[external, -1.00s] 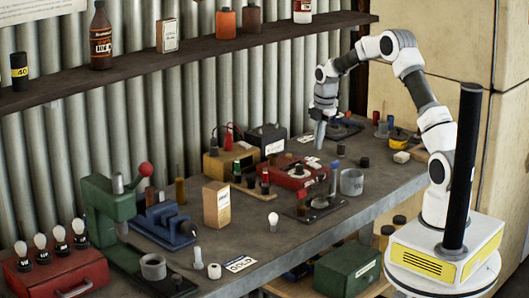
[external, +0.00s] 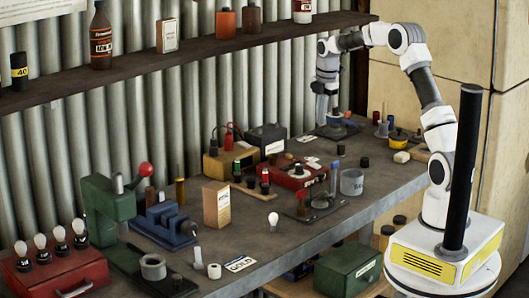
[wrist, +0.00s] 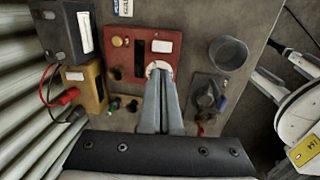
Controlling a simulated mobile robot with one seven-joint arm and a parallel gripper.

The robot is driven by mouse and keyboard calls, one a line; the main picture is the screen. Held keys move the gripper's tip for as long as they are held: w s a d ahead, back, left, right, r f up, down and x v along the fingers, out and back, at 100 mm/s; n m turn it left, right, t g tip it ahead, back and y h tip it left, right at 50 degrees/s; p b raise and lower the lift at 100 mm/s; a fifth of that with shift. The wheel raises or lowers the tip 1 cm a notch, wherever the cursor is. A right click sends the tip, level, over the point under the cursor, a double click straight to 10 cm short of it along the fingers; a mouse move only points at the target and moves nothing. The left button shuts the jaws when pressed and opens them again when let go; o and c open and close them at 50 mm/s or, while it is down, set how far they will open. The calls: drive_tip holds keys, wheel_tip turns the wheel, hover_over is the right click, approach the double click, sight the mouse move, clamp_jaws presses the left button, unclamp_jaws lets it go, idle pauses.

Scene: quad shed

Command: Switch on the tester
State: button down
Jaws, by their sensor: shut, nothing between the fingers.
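A red box (external: 291,179) with a dial on top sits mid-bench in the external view; it looks like the tester, though I cannot read its label. My gripper (external: 321,115) is shut and empty, pointing down, raised above the bench beyond the red box. Contact does not show.
A yellow box (external: 217,164) with red and black leads and a dark grey box (external: 267,138) stand to the left and behind. A grey cup (external: 352,182) and a small dark stand (wrist: 208,93) are beside the red box. A shelf (external: 190,52) runs above.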

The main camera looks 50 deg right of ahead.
sight(312, 162)
drive_tip(key=shift+w+r, duration=0.1)
drive_tip(key=shift+w, duration=0.25)
drive_tip(key=f, duration=0.4)
drive_tip(key=w+f, duration=0.1)
drive_tip(key=f, duration=0.4)
drive_tip(key=w+f, duration=0.1)
drive_tip(key=f, duration=0.3)
drive_tip(key=shift+f+p, duration=0.3)
drive_tip(key=shift+p, duration=0.1)
drive_tip(key=shift+f, duration=0.15)
